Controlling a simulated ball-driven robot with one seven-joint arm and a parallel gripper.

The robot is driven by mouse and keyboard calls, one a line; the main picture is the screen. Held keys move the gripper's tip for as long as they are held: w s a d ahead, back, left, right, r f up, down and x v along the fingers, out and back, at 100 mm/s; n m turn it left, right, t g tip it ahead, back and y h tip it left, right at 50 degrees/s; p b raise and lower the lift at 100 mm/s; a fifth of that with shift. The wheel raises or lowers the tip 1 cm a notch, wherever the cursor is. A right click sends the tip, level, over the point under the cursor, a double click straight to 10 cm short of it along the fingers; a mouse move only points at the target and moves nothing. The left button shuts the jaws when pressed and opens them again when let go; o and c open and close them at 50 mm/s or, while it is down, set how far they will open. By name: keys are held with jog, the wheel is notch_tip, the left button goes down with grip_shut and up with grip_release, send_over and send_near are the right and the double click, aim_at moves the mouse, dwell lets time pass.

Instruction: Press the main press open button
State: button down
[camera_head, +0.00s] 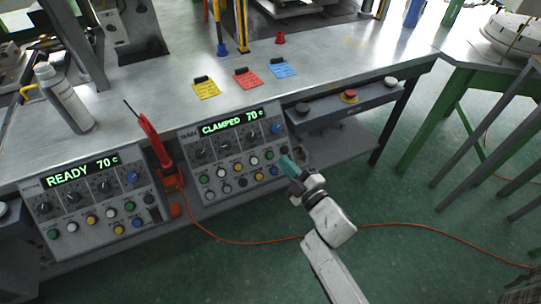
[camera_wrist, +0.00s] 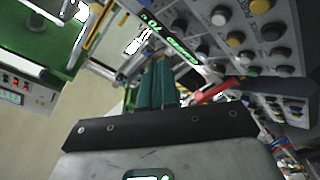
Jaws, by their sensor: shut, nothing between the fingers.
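The main press control panel (camera_head: 232,152) has a lit display reading CLAMPED 70 c, a row of dark knobs and several coloured buttons below. My gripper (camera_head: 285,160) is at the right edge of this panel, its teal fingers together and empty. Whether the fingertips touch the panel cannot be told. In the wrist view my teal fingers (camera_wrist: 157,85) point toward the panel (camera_wrist: 245,45), which appears tilted, with yellow, white and dark buttons. Button labels are too small to read, so the open button cannot be singled out.
A second panel (camera_head: 95,190) reading READY 70 c stands at left, with a red-handled tool (camera_head: 150,135) between the panels. An orange cable (camera_head: 400,226) crosses the green floor.

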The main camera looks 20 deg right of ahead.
aim_at(270, 155)
jog(key=shift+w+f+b, duration=1.45)
jog(key=shift+w+b, duration=0.05)
jog(key=shift+w, duration=0.2)
jog(key=shift+w+f+b, duration=1.4)
jog(key=shift+w+b, duration=0.1)
jog(key=shift+w, duration=0.15)
jog(key=shift+w+f+b, duration=0.25)
jog(key=shift+w+b, duration=0.1)
